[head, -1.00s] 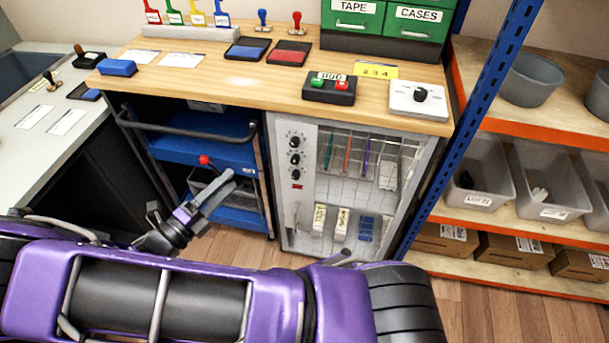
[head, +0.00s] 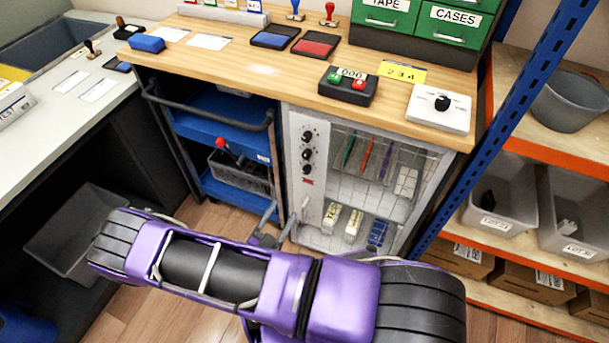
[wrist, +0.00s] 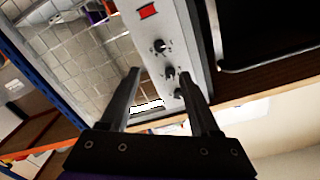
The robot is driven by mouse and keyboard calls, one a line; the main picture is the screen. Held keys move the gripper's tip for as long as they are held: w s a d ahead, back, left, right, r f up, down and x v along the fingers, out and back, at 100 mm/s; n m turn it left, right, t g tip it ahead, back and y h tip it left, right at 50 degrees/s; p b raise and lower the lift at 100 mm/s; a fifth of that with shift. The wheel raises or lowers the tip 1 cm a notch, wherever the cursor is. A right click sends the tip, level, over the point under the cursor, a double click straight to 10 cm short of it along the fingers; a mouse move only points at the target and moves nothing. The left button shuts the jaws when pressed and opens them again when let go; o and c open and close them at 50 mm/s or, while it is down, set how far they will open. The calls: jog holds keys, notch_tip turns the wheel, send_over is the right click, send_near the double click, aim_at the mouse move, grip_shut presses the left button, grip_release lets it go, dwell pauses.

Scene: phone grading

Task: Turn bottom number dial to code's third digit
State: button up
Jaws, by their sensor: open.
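Three black dials run down the left panel of the grey glass-fronted cabinet (head: 436,170). The bottom number dial (head: 306,167) is the one nearest the red rectangle; in the wrist view, which is turned over, it is the upper dial (wrist: 158,46). The yellow card (head: 402,72) on the worktop reads 2 3 4. My gripper (head: 279,218) is open and empty, low in front of the cabinet, below the dials. In the wrist view its fingers (wrist: 160,75) point toward the dial panel, apart from the bottom dial. The dial's exact setting is too small to read.
A blue trolley (head: 225,118) with a dark handle rail stands left of the cabinet. A blue rack post (head: 500,120) and shelves with grey bins stand at right. A button box (head: 347,87) and a white box with a knob (head: 439,107) sit on the worktop.

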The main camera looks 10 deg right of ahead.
aim_at(305, 172)
jog(key=x, duration=1.4)
jog(key=shift+w+d, duration=0.15)
jog(key=shift+d, duration=0.05)
grip_shut()
